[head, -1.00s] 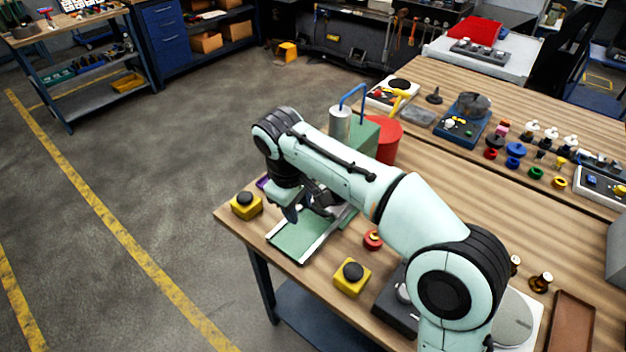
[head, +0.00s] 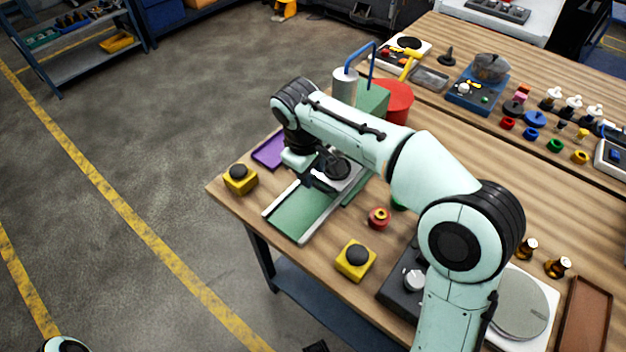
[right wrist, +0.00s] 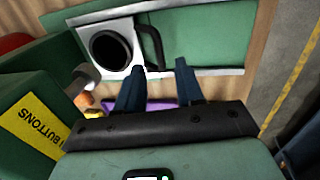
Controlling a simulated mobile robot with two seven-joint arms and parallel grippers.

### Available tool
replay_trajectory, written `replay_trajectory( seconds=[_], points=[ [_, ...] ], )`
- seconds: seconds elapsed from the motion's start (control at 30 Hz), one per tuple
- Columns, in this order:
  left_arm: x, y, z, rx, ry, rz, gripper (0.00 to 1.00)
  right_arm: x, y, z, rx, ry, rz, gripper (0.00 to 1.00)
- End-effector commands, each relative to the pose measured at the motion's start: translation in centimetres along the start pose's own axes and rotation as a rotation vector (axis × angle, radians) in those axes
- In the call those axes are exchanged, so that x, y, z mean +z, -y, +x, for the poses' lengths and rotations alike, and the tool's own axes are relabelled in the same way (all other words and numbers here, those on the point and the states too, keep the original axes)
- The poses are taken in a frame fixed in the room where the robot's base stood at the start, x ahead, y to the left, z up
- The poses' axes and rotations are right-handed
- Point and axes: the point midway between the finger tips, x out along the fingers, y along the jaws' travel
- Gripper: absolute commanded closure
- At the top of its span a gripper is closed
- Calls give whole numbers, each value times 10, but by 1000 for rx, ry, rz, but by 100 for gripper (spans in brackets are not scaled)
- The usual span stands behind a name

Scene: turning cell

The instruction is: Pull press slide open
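The press slide is a light plate (right wrist: 106,42) with a round black nest, on a green track (head: 296,212) with pale rails. In the head view the plate (head: 354,181) is at the track's far end, close to the green press body (head: 373,98), partly hidden by my right arm. A black bar handle (right wrist: 151,44) stands at the plate's edge in the right wrist view. My right gripper (right wrist: 160,72) is open, its two dark fingers apart with nothing between them. One fingertip is close to the handle's end; I cannot tell whether they touch. My left gripper is not in view.
Yellow button boxes stand on both sides of the track, one left (head: 240,179) and one right (head: 355,260). A purple tray (head: 268,151) lies behind the left one. A red round part (head: 378,218) is right of the track.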

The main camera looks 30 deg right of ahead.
Motion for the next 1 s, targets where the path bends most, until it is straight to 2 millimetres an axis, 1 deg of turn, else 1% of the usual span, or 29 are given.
replay_trajectory(
  seconds=[0.03,0.2,0.33,0.6,0.67,0.7,0.73,1.0],
  points=[
    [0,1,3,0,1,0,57,1,1,10,-1,3,-1,63],
    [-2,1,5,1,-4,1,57,0,0,29,-1,1,0,63],
    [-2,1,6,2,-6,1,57,0,0,34,-1,0,0,63],
    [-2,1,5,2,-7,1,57,0,0,35,0,-1,0,63],
    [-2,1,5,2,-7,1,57,0,0,35,0,-1,0,82],
    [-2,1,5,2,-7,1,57,0,0,35,0,-1,0,96],
    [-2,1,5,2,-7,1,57,0,0,35,0,-1,0,100],
    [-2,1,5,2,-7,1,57,0,0,35,0,-1,0,100]
  ],
)
